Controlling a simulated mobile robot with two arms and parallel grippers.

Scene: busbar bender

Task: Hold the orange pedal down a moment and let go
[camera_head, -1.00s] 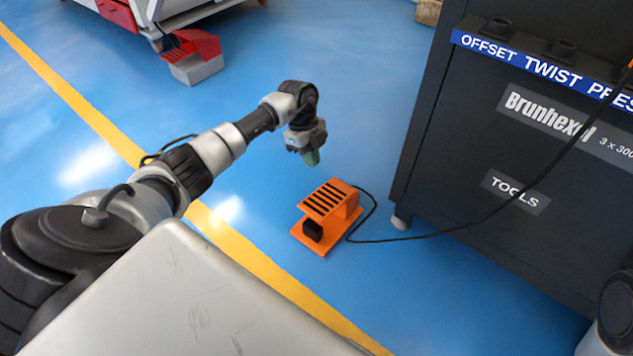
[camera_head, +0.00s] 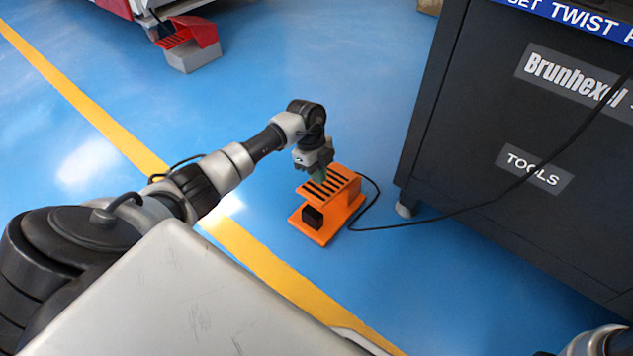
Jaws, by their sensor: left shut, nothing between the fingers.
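The orange pedal (camera_head: 330,212) stands on the blue floor in the middle of the head view. It has a slatted orange top, a black block inside its open front and an orange base plate. My left gripper (camera_head: 318,176) is shut and empty, pointing down at the far left part of the slatted top. Its greenish fingertips overlap the top's edge in the picture; I cannot tell whether they touch it. Part of my right arm (camera_head: 597,342) shows at the bottom right corner; its gripper is out of view.
A dark cabinet (camera_head: 480,180) labelled TOOLS stands on the right. A black cable (camera_head: 450,222) runs from the pedal past the cabinet. A red and grey pedal (camera_head: 190,48) lies at the upper left. A yellow line (camera_head: 262,262) crosses the floor; open floor surrounds the orange pedal.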

